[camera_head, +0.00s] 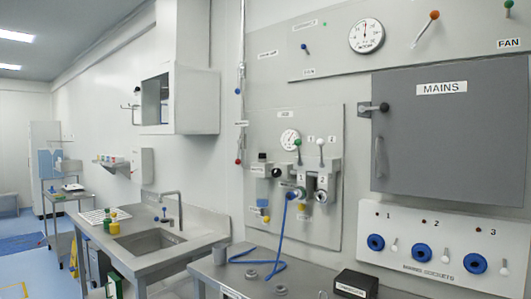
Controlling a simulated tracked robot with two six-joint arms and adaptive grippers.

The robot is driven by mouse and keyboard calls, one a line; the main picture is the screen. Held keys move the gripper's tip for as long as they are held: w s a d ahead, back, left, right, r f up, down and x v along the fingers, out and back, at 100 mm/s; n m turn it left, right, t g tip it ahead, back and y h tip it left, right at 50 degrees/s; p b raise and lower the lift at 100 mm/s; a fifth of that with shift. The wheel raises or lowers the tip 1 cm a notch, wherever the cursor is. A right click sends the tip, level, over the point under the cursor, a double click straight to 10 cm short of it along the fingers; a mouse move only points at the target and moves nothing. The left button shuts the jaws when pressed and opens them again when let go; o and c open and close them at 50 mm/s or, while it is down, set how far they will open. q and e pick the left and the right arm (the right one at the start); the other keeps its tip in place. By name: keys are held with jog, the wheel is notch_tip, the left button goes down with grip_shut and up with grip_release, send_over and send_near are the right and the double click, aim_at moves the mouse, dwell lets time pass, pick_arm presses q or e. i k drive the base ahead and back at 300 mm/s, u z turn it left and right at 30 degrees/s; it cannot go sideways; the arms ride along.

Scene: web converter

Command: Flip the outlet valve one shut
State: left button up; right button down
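The gas panel (333,225) is on the wall at the middle of the view, with a round gauge (290,138) at its top. Two outlet valves sit side by side below the gauge. A blue hose (281,235) hangs from the left outlet down to the bench. Neither of my grippers is in view.
A steel bench (225,272) runs below the panel, with a black box (355,284) on it. A grey MAINS cabinet (450,130) and a socket panel (440,225) are at the right. A sink (148,243) is at the left. Space before the valves looks clear.

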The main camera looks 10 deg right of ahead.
aim_at(298, 142)
jog(key=u, duration=0.2)
jog(key=i, duration=1.45)
jog(key=z, duration=0.3)
